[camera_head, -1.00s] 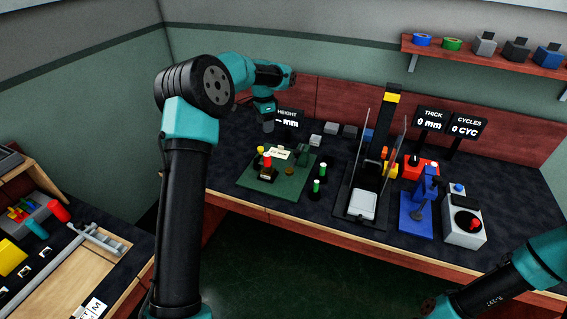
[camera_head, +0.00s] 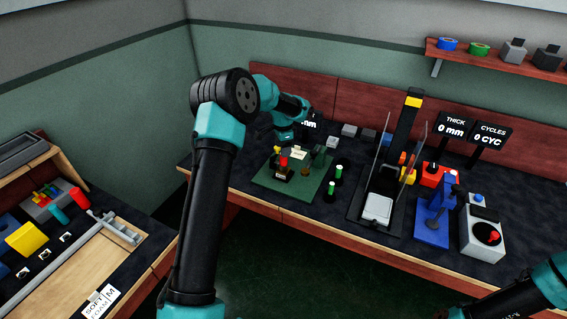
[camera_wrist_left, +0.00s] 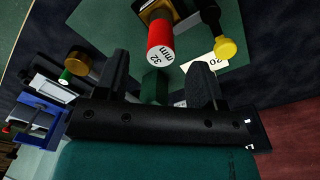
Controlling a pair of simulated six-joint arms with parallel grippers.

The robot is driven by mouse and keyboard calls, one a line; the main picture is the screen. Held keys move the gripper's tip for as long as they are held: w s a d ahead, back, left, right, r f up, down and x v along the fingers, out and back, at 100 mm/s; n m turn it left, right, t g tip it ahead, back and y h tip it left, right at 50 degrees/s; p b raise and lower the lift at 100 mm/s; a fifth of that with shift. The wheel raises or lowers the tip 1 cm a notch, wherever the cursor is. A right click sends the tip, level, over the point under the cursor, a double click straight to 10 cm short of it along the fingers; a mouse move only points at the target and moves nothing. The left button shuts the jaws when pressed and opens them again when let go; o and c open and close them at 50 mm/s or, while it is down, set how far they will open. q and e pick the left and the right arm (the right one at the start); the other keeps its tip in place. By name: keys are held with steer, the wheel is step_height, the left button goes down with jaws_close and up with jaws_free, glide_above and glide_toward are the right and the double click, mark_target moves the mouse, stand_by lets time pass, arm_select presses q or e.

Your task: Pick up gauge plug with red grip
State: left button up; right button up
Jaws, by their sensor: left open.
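The gauge plug with the red grip (camera_head: 283,164) stands on the green mat (camera_head: 262,183) in the head view. In the left wrist view its red end (camera_wrist_left: 160,42) reads "32 mm" and lies just beyond the gap between my fingers. My left gripper (camera_wrist_left: 161,80) is open and empty, with the fingers apart. In the head view the left gripper (camera_head: 290,140) hangs behind and above the plug; its fingertips are hard to make out. A plug with a yellow grip (camera_head: 277,150) stands beside the red one and also shows in the wrist view (camera_wrist_left: 226,47).
Two green-topped plugs (camera_head: 338,170) stand right of the mat. Grey blocks (camera_head: 350,130) lie behind.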

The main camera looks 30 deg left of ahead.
mark_target(284, 159)
arm_select(q)
steer(key=shift+f, duration=0.55)
steer(key=shift+f, duration=0.1)
steer(key=shift+d+f, duration=0.1)
steer(key=shift+f, duration=2.4)
steer(key=shift+c, duration=0.4)
steer(key=c, duration=1)
steer(key=shift+r, duration=0.1)
